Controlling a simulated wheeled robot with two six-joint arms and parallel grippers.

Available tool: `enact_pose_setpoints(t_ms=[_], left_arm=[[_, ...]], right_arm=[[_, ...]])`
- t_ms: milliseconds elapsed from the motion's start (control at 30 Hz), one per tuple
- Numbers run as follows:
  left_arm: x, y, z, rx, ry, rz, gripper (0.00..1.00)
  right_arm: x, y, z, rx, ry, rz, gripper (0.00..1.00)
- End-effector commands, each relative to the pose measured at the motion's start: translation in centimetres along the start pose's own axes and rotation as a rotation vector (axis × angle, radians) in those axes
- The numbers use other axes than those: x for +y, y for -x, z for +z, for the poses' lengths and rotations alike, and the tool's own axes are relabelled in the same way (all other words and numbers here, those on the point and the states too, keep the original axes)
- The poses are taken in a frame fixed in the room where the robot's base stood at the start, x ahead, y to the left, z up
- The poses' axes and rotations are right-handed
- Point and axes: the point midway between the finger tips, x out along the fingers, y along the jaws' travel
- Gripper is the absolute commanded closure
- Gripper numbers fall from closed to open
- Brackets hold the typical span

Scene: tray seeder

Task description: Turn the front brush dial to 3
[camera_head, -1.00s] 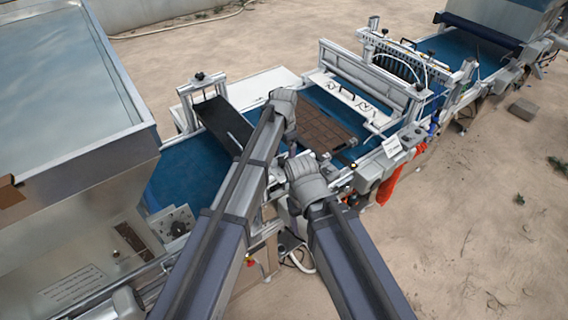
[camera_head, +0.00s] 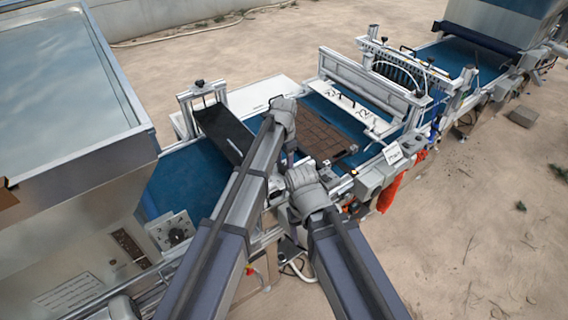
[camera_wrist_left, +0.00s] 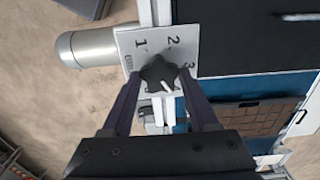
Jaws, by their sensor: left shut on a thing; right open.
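The front brush dial is a dark star-shaped knob (camera_wrist_left: 158,72) on a pale plate (camera_wrist_left: 128,45) marked 1, 2 and 3 in the left wrist view. A small white mark shows on the knob's lower right side; I cannot tell exactly which number it points to. My left gripper (camera_wrist_left: 160,88) is shut on the knob, one finger on each side. In the head view my left gripper (camera_head: 290,156) reaches down at the conveyor's near edge, and the knob is hidden there. My right gripper (camera_head: 303,188) is just below it, apart from the knob; its fingers are mostly hidden.
A brown-celled seed tray (camera_head: 325,138) lies on the blue conveyor (camera_head: 190,178) beside my grippers. A dark sloped plate (camera_head: 222,130) stands left of it. A metal hopper (camera_head: 70,170) is at far left.

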Motion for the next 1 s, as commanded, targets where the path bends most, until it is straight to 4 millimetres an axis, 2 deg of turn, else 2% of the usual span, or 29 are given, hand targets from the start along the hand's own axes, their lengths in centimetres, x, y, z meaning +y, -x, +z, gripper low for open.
enact_pose_setpoints(t_ms=[33, 200, 567, 1000], left_arm=[[0.01, 0.00, 0.00, 0.000, 0.000, 0.000, 0.79], [0.01, -0.01, 0.01, 0.000, 0.000, 0.000, 0.96], [0.01, -0.01, 0.00, 0.000, 0.090, 0.000, 0.96], [0.02, -0.01, 0.01, 0.000, 0.476, 0.000, 0.96]], right_arm=[[0.00, 0.00, 0.00, 0.000, 0.000, 0.000, 0.34], [0.00, -0.01, 0.00, 0.000, 0.000, 0.000, 0.34], [0.00, -0.01, 0.00, 0.000, 0.000, 0.000, 0.34], [0.00, -0.01, 0.00, 0.000, 0.000, 0.000, 0.34]])
